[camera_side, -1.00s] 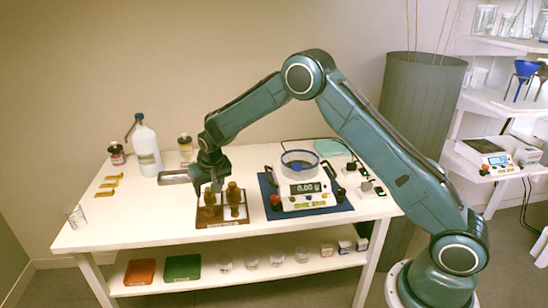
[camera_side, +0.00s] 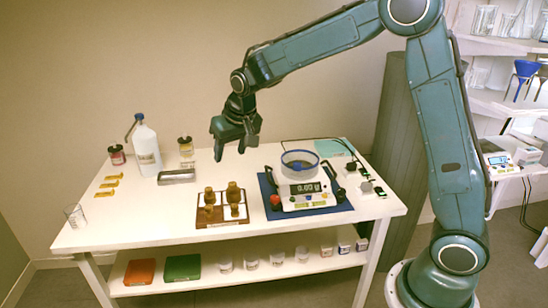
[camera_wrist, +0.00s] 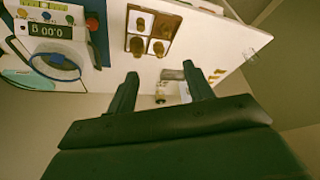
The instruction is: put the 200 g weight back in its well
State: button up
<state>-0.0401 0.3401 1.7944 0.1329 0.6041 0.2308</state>
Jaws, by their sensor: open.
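The brown weight block (camera_side: 222,223) lies flat on the white table. Several brass weights stand on it, with a tall one (camera_side: 233,196) at right and another (camera_side: 209,198) at left. The block also shows at the top of the wrist view (camera_wrist: 128,20), with white areas around the weights. I cannot read which weight is 200 g, nor tell whether each is fully seated. My gripper (camera_side: 231,154) is open and empty, well above the table behind the block. Its two fingers frame the wrist view (camera_wrist: 161,72), with nothing between them.
A balance (camera_side: 305,203) reading 0.00, with a blue-rimmed bowl (camera_side: 299,164), stands right of the block on a blue mat.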

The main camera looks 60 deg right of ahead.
jog(key=s+r+n, duration=0.1)
jog(key=s+r, duration=0.4)
jog(key=s, duration=0.4)
jog(key=s+r+n, duration=0.1)
jog(key=s+r, duration=0.3)
jog(key=s, duration=0.4)
jog(key=s+a+f+n+t+y, duration=0.1)
jog(key=s, duration=1.5)
jog(key=shift+f, duration=0.3)
